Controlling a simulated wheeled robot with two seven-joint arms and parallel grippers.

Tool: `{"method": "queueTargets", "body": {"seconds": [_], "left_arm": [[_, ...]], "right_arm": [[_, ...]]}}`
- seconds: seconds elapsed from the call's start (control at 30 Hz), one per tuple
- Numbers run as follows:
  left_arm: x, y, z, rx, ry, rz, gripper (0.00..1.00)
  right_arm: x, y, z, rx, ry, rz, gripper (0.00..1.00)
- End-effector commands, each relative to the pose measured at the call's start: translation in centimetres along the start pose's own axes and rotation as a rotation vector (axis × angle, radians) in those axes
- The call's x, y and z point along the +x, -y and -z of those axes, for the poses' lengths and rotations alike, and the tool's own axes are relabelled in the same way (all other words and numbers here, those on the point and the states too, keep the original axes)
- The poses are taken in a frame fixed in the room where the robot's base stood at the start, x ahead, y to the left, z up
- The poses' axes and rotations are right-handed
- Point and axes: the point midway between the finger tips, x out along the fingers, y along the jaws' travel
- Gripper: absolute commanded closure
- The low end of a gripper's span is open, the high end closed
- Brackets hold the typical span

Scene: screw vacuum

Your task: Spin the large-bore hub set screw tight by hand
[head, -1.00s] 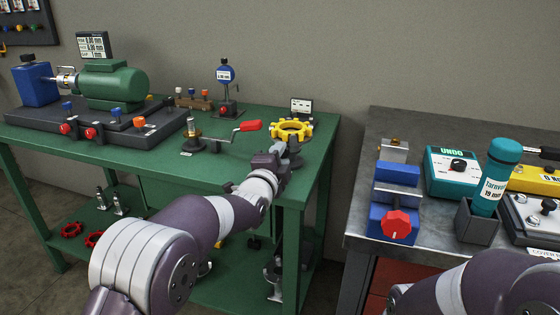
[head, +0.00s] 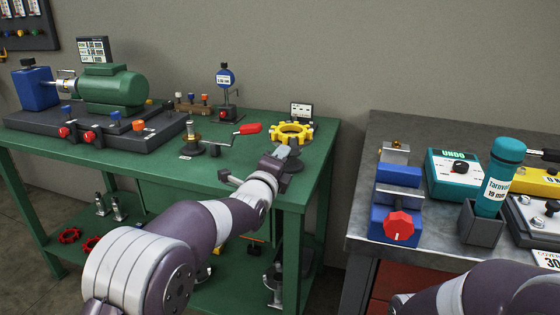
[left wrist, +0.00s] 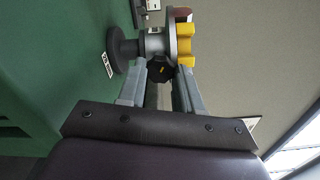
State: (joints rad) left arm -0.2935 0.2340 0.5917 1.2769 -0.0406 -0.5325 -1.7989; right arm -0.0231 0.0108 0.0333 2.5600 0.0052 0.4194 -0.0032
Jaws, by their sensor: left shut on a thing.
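The yellow toothed hub (head: 291,132) sits on a dark grey stand at the back right of the green bench. In the left wrist view its yellow teeth (left wrist: 185,52) show right of the stand's grey post. A black knob with a small yellow mark (left wrist: 160,68), seemingly the set screw's head, sits at the near side of the hub. My left gripper (head: 284,151) reaches the hub's near side. Its two fingers are shut on the black knob, seen in the left wrist view (left wrist: 159,78). The screw's shaft is hidden. My right gripper is out of view.
A crank with a red handle (head: 248,128) stands left of the hub. A dial gauge (head: 226,80) and a small display (head: 301,110) stand behind.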

Motion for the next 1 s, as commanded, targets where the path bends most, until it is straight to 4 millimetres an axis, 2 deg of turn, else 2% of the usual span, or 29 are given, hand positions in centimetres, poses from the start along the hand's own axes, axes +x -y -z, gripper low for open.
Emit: {"method": "queueTargets", "body": {"seconds": [0.27, 0.3, 0.37, 0.63, 0.73, 0.87, 1.0], "left_arm": [[0.0, -0.1, 0.0, 0.000, -0.001, -0.003, 0.96], [0.0, -0.1, 0.0, -0.001, -0.001, -0.003, 0.56], [0.0, -0.1, 0.0, -0.001, -0.001, -0.003, 0.40], [-0.1, 0.0, 0.0, -0.001, 0.000, -0.001, 0.40], [-0.7, 0.1, 0.0, -0.001, 0.000, -0.001, 0.40], [-3.1, 0.2, -0.1, -0.001, 0.000, -0.001, 0.40], [-7.1, 0.3, -0.1, -0.001, 0.000, -0.001, 0.40]], "right_arm": [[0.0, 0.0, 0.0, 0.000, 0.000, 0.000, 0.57], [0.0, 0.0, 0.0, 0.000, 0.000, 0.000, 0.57], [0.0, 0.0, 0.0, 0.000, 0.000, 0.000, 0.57], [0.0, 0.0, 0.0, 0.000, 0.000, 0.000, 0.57], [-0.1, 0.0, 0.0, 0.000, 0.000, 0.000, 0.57], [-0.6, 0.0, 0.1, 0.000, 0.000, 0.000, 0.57], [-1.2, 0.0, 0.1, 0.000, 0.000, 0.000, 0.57]]}}
